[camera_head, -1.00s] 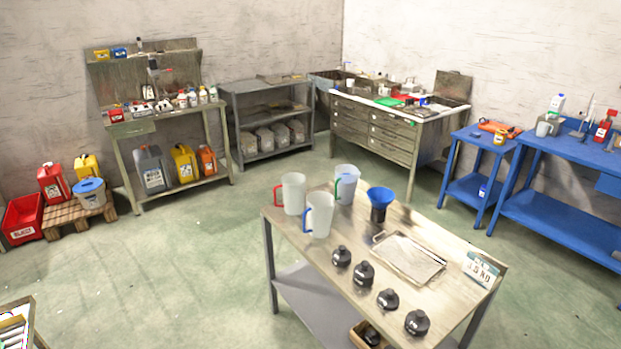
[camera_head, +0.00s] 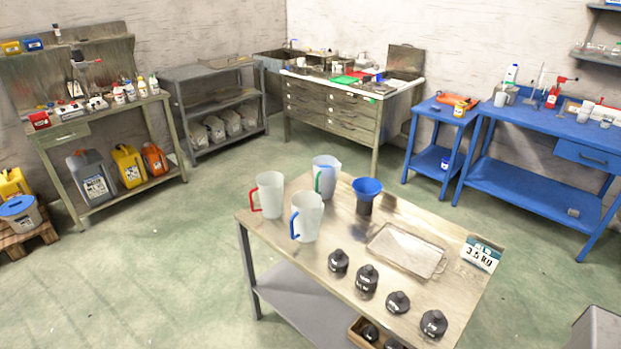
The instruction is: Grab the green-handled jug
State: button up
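Three translucent white jugs stand upright on the wooden-topped table (camera_head: 335,254). The green-handled jug (camera_head: 327,175) is at the back; a green strip of its handle shows on its left side, and its body looks bluish on the right. The red-handled jug (camera_head: 270,194) stands to its left. The blue-handled jug (camera_head: 309,217) stands in front of it, a little to the left. A blue funnel (camera_head: 367,187) on a dark base stands just to its right. My gripper is not in view.
A metal tray (camera_head: 402,249), several black weights (camera_head: 367,279) and a sign reading 3.5 KG (camera_head: 481,254) share the tabletop. Clear green floor (camera_head: 160,270) lies left of the table. Blue benches (camera_head: 540,187) stand at the right, and a drawer cabinet (camera_head: 332,112) stands behind.

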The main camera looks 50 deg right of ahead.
aim_at(326, 169)
jog(key=z, duration=0.1)
jog(key=i, duration=1.5)
jog(key=z, duration=0.2)
